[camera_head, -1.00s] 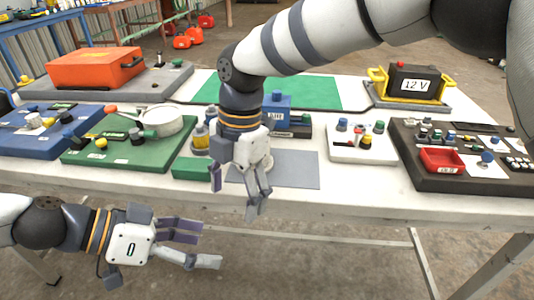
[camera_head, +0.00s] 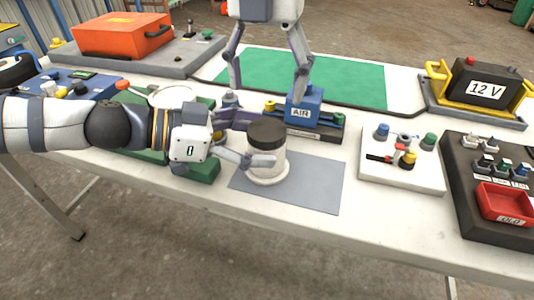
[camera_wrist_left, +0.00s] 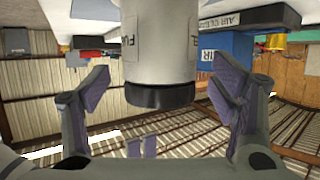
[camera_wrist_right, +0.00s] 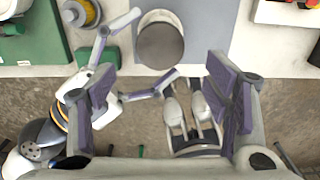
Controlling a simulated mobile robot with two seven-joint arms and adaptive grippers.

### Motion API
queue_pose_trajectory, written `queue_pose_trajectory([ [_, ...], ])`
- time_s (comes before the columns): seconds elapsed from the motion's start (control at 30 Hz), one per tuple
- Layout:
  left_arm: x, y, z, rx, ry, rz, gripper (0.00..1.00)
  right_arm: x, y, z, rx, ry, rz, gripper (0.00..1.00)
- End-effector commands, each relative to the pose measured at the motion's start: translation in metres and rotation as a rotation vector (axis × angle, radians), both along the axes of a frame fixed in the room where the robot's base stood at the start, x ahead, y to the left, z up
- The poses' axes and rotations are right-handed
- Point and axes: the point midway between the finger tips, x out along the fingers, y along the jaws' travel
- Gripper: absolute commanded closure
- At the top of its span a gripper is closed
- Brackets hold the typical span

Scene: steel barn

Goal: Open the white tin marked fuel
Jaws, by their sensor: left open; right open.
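The white tin (camera_head: 268,167) stands upright on a grey mat (camera_head: 320,185), its dark lid (camera_head: 267,134) on top. In the left wrist view the tin (camera_wrist_left: 160,40) appears upside down with part of its fuel lettering showing. My left gripper (camera_head: 263,140) is open, its fingers on either side of the tin; the left wrist view shows gaps beside it. My right gripper (camera_head: 268,94) is open and empty, above and behind the tin. In the right wrist view the lid (camera_wrist_right: 161,46) shows from above, beyond the fingers.
A blue AIR block (camera_head: 304,106) stands just behind the tin. A white board with knobs (camera_head: 400,170) lies to the right, near a red tray (camera_head: 503,202). A green board (camera_head: 203,170) is at the left. The table's front edge is close.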

Motion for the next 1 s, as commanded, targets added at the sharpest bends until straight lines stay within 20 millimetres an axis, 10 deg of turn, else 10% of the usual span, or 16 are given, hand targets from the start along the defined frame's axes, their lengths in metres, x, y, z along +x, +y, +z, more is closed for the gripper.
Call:
queue_pose_trajectory([
  [0.47,0.006,-0.019,-0.007,0.0,-0.001,0.002,0.23,0.0,0.0,0.0,0.0,0.0,-0.001,0.29],
  [0.8,0.006,-0.019,-0.007,0.0,0.0,0.001,1.0,0.0,0.0,0.0,0.0,0.0,-0.001,0.29],
  [1.0,0.006,-0.019,-0.007,0.0,0.0,0.001,1.0,0.002,0.039,0.002,0.173,0.001,-0.116,0.29],
])
